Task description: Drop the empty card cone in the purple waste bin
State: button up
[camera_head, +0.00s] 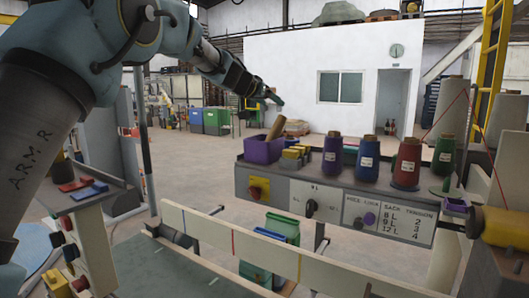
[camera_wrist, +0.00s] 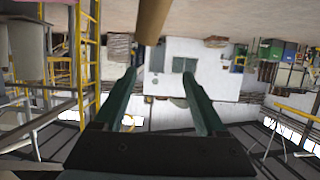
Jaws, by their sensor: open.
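The purple waste bin (camera_head: 262,151) stands at the left end of the grey machine's top. The brown card cone (camera_head: 275,128) leans at its opening, upper end sticking up to the right; its lower end is hidden by the bin wall. I cannot tell whether it rests in the bin or is still falling. My gripper (camera_head: 274,97) is above the bin and the cone, open and empty. In the wrist view, my gripper (camera_wrist: 159,76) shows two green fingers spread apart. A brown tube, likely the cone (camera_wrist: 152,20), shows at the top edge, apart from the fingers.
Purple (camera_head: 332,156), blue (camera_head: 368,159), red (camera_head: 406,163) and green (camera_head: 444,155) thread cones stand along the machine top. A yellow cone (camera_head: 502,226) lies at right. A pale rail (camera_head: 300,262) crosses the front.

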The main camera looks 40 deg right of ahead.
jog(key=shift+a, duration=0.1)
jog(key=b+v, duration=0.6)
jog(key=v, duration=0.4)
jog(key=shift+a+r, duration=0.15)
jog(key=shift+a, duration=0.1)
jog(key=shift+s, duration=0.1)
